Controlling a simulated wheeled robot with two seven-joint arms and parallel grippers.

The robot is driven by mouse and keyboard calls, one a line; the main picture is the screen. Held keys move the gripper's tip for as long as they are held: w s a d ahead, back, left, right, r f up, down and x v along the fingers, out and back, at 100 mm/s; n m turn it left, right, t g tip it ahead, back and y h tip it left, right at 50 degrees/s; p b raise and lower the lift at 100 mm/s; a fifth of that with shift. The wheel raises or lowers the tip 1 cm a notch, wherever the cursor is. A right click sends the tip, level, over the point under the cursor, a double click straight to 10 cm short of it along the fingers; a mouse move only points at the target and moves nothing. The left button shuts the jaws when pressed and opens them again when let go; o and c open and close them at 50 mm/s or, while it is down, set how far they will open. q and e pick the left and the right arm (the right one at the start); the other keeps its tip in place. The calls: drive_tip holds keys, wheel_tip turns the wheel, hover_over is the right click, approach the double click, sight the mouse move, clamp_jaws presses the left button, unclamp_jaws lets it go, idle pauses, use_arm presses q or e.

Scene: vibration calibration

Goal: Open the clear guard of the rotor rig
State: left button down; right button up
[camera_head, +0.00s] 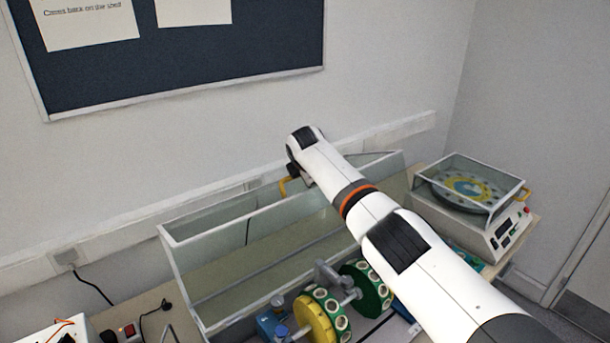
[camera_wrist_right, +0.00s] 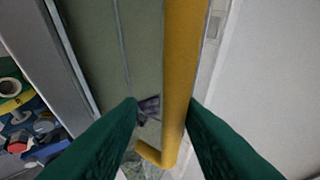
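The clear guard (camera_head: 250,209) of the rotor rig is a long see-through box with pale edges. It stands tipped back toward the wall, behind the rotor, whose yellow disc (camera_head: 316,318) and green disc (camera_head: 368,287) show in front of it, uncovered. The guard's yellow handle (camera_head: 284,187) is at its upper edge. In the right wrist view the handle (camera_wrist_right: 184,75) runs between the green fingers of my right gripper (camera_wrist_right: 162,106). The fingers are apart, with a gap on the handle's left side. In the head view my right wrist hides most of this gripper. My left gripper is not in view.
A second device (camera_head: 488,228) with a low clear cover stands on the bench at right. The wall and its trunking (camera_head: 130,232) are close behind the guard. Cables and a red switch (camera_head: 129,330) lie at lower left.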

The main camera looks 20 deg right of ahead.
drive_tip(key=shift+s, duration=0.1)
drive_tip(key=shift+s+a+r+b, duration=0.15)
drive_tip(key=shift+s+r+b, duration=0.25)
drive_tip(key=shift+b, duration=0.1)
drive_tip(key=b+v, duration=0.4)
drive_tip(key=v, duration=0.6)
drive_tip(key=shift+r, duration=0.4)
